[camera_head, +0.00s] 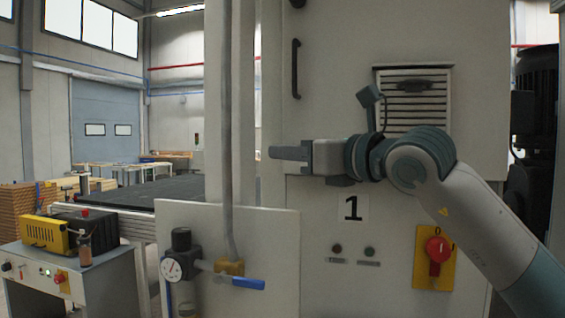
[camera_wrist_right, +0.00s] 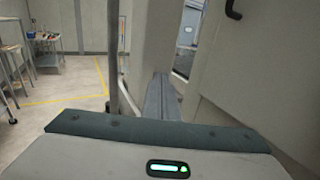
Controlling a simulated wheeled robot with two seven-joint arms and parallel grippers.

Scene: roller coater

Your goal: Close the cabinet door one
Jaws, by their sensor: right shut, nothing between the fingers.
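The pale cabinet with a "1" label (camera_head: 352,208) stands straight ahead. Its door (camera_head: 335,55) has a black vertical handle (camera_head: 295,68) near the left edge and a louvred vent. The door also fills the right of the right wrist view (camera_wrist_right: 265,70), with the handle (camera_wrist_right: 234,9) at the top. My right gripper (camera_head: 274,153) is shut and empty, pointing left across the front of the cabinet below the handle. Its fingers (camera_wrist_right: 160,97) show beside the door's edge in the wrist view. Contact with the door cannot be told. My left gripper is out of view.
A pale post with a grey pipe (camera_head: 228,130) stands just left of the gripper. Below it are a panel with a gauge (camera_head: 171,268) and a blue valve lever (camera_head: 248,284). A red rotary switch (camera_head: 437,250) is on the cabinet's lower front.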

